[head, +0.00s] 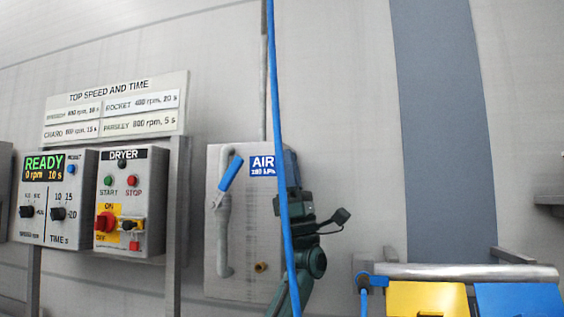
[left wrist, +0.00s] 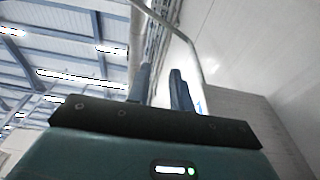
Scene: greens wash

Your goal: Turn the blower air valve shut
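The air valve's blue lever handle (head: 230,173) is tilted, its upper end leaning right. It sits on a grey pipe (head: 224,235) on a grey panel (head: 250,280), left of the blue AIR label (head: 263,165). My left gripper (head: 289,158) points upward at the panel's right edge, right of the handle and apart from it. A blue hose partly hides it. In the left wrist view, its two fingers (left wrist: 163,88) stand apart with nothing between them. The handle cannot be made out in that view. My right gripper is not in view.
The blue hose (head: 272,100) hangs from above, passing before my left arm. Left of the panel are the dryer box (head: 143,165) and a READY control box (head: 85,180). Yellow (head: 425,300) and blue (head: 520,300) things stand lower right. The wall between is clear.

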